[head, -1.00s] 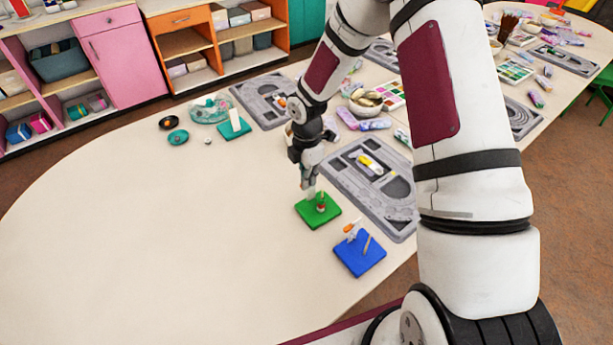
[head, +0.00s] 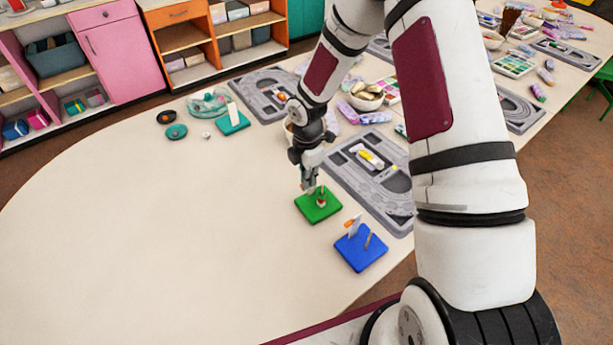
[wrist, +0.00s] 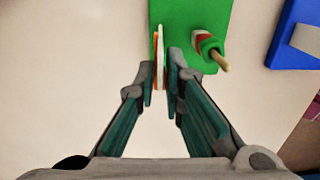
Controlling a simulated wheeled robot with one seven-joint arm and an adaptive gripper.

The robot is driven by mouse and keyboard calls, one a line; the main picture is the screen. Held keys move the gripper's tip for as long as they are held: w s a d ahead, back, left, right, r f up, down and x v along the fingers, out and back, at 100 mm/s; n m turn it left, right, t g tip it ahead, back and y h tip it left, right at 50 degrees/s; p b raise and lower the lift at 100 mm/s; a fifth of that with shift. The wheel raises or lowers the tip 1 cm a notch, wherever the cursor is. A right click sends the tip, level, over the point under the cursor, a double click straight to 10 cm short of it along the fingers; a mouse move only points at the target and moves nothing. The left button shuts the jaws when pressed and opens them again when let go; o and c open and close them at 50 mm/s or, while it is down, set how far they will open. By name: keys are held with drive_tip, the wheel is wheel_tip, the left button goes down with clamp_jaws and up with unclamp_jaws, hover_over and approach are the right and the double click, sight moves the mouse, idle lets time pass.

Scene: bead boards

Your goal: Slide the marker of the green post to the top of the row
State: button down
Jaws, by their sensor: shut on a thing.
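The green board (head: 309,211) lies on the table in the head view and also shows in the wrist view (wrist: 191,20). A thin white post (wrist: 162,36) stands on it, seen nearly from above, with an orange marker (wrist: 155,50) showing along its left side. My gripper (wrist: 162,82) has its fingers on both sides of the post and is shut on the marker. The exact contact is hidden by the fingers. A wooden peg with red, white and green beads (wrist: 206,44) stands right of the fingers. In the head view my gripper (head: 309,186) is low over the green board.
The blue board (head: 352,258) lies nearer, with its own white post (head: 354,227), orange marker (head: 349,223) and bare peg (head: 369,241). A grey tray (head: 396,217) lies right of the green board. A teal board (head: 233,128) stands farther back. The table left is clear.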

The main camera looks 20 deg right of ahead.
drive_tip(key=c, duration=1.6)
unclamp_jaws()
drive_tip(key=shift+r, duration=0.1)
drive_tip(key=s+d+r+m+t+h, duration=0.1)
drive_tip(key=s+r+m, duration=0.2)
drive_tip(key=r, duration=0.7)
drive_tip(key=s+r+m, duration=0.3)
drive_tip(key=s+r, duration=0.1)
drive_tip(key=r, duration=0.6)
drive_tip(key=s+d+r+m+t+h, duration=0.1)
drive_tip(key=s+r+m, duration=0.2)
drive_tip(key=r, duration=0.7)
drive_tip(key=s+a+r+m+t+y, duration=0.1)
drive_tip(key=s+r+m, duration=0.2)
drive_tip(key=s+m, duration=0.3)
drive_tip(key=s+a+r+m+t+y, duration=0.1)
drive_tip(key=s+r+m, duration=0.3)
drive_tip(key=s, duration=0.6)
drive_tip(key=shift+s+m+t, duration=0.35)
drive_tip(key=shift+m+t, duration=0.25)
drive_tip(key=shift+m, duration=0.4)
